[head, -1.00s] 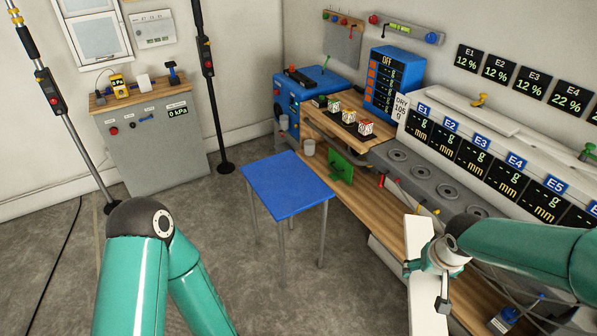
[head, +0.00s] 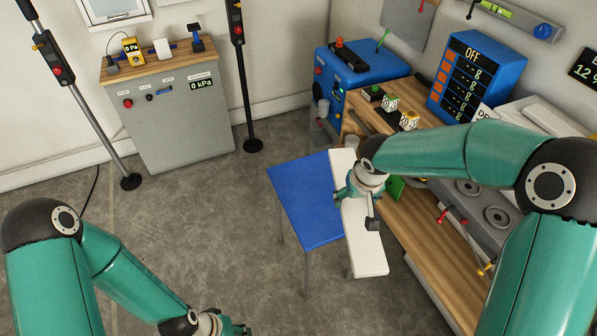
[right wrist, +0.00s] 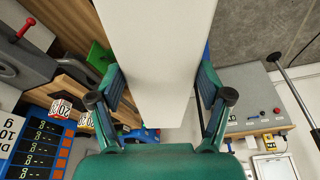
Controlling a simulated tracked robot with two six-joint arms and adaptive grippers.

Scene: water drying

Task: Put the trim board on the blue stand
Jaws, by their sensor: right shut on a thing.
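The trim board (head: 366,248) is a long white plank. My right gripper (head: 361,190) is shut on it, with one finger on each side in the right wrist view (right wrist: 160,95), where the board (right wrist: 155,45) runs away between the fingers. The blue stand (head: 303,205) is a flat-topped blue table on thin grey legs. In the head view the board covers the stand's right edge; I cannot tell whether they touch. My left gripper (head: 236,329) is partly cut off at the bottom edge, and its fingers are unclear.
The wooden workbench (head: 422,238) with a green panel (head: 397,188) runs along the right, close to the board. A grey cabinet (head: 170,125) and black-based poles (head: 131,181) stand at the back left. The floor left of the stand is clear.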

